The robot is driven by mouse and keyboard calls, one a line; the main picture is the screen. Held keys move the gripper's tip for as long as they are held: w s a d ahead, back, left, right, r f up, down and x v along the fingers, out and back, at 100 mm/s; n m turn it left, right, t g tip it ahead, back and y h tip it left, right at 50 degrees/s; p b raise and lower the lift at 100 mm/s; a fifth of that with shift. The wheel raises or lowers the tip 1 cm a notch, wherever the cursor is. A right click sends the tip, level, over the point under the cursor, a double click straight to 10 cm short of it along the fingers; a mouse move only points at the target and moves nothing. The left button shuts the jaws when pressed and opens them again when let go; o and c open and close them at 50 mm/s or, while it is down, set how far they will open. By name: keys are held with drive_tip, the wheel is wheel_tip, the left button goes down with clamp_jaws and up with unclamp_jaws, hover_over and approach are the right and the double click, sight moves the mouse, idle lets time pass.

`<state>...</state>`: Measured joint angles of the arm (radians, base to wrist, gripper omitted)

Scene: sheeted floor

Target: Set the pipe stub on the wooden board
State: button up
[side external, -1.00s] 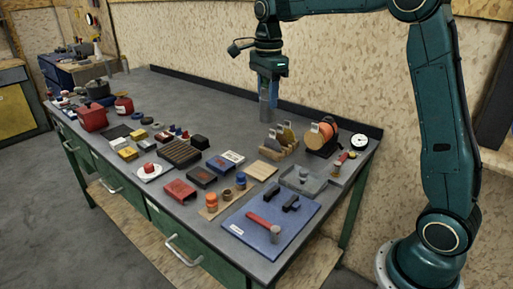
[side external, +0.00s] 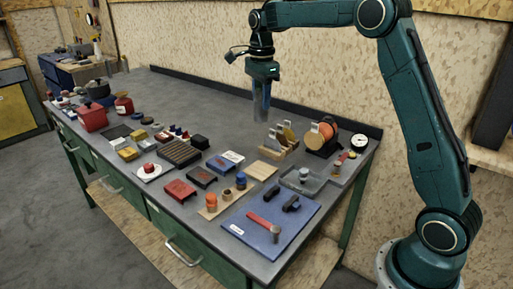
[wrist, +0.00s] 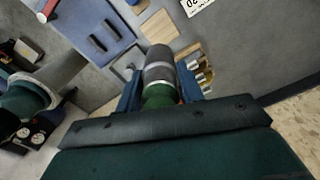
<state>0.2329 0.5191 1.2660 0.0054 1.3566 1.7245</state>
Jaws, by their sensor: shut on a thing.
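My gripper (side external: 261,98) is shut on the pipe stub, a grey cylinder with a lighter band that shows between the blue fingers in the wrist view (wrist: 160,70). In the side view the stub is hard to tell apart from the fingers. It is held in the air above the back part of the bench. The wooden board (side external: 263,171) is a pale, flat square lying on the bench, bare on top, lower in the picture than my gripper. It also shows in the wrist view (wrist: 158,27), beyond the stub's free end and apart from it.
A wooden rack (side external: 279,142) and an orange reel (side external: 328,134) stand behind the board. Dark boxes and jars lie left. The bench's back left is clear.

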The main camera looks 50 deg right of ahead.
sight(261, 114)
wheel_tip(261, 114, down, 13)
drive_tip(key=shift+f, duration=0.15)
drive_tip(key=shift+f, duration=0.1)
drive_tip(key=shift+f, duration=2.05)
drive_tip(key=shift+f, duration=0.1)
drive_tip(key=o, duration=1.2)
wheel_tip(261, 114, up, 12)
drive_tip(key=shift+r, duration=0.1)
